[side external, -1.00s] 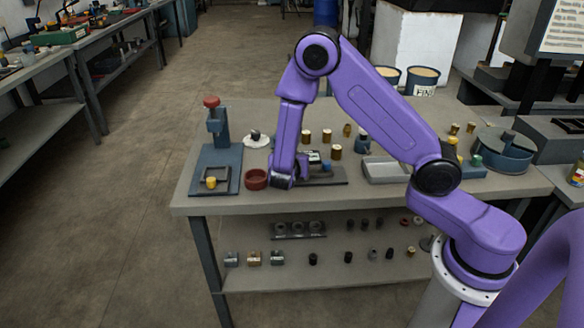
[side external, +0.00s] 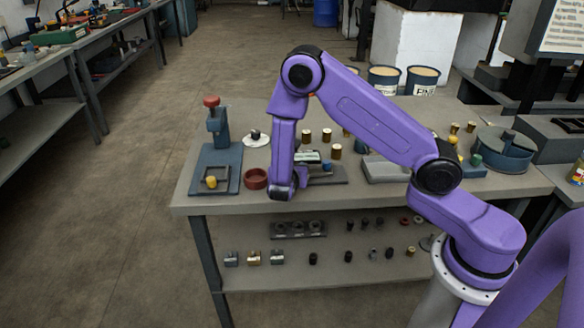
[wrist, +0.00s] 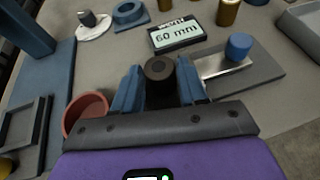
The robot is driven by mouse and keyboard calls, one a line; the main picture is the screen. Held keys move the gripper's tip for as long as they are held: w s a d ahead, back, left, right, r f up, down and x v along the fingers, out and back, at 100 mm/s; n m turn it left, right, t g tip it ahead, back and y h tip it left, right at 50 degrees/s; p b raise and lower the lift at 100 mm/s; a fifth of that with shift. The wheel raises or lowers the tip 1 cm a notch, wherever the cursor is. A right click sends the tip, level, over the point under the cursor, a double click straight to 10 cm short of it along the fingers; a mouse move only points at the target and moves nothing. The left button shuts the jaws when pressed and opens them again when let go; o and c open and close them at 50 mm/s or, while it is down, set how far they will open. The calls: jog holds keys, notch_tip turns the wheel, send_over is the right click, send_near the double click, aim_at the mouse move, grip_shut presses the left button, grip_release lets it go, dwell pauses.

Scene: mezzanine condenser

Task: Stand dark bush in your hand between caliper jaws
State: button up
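The dark bush (wrist: 160,70) is between the blue fingers of my gripper (wrist: 158,88) in the wrist view. Its round top with a central hole faces the camera; its lower part is hidden. The caliper has a grey base (wrist: 262,72), a silvery jaw piece (wrist: 222,62), a blue knob (wrist: 238,46) and a display (wrist: 178,36) reading 60 mm. The bush is left of the silvery piece, apart from it in the picture. In the side view my gripper (side external: 284,192) is at the left front of the caliper base (side external: 332,176); the bush cannot be made out there.
A red bowl (side external: 255,179) stands close left of my gripper. Left of it is a blue stand (side external: 217,155) with a red knob. A white dish (side external: 256,139) and several brass cylinders (side external: 336,151) are behind. A grey tray (side external: 385,170) lies right. The table's front edge is near.

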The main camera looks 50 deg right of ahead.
jog(key=shift+r, duration=0.15)
jog(key=v, duration=1.2)
jog(key=s+r+m+g+y, duration=0.3)
jog(key=s+r+m+y, duration=0.1)
jog(key=s, duration=0.9)
jog(key=s+r+m+g+y, duration=0.4)
jog(key=s+m+y, duration=0.3)
jog(key=s, duration=0.6)
jog(key=shift+s+a+r+m+y, duration=0.25)
jog(key=shift+s+r+m+y, duration=0.15)
jog(key=shift+m, duration=0.2)
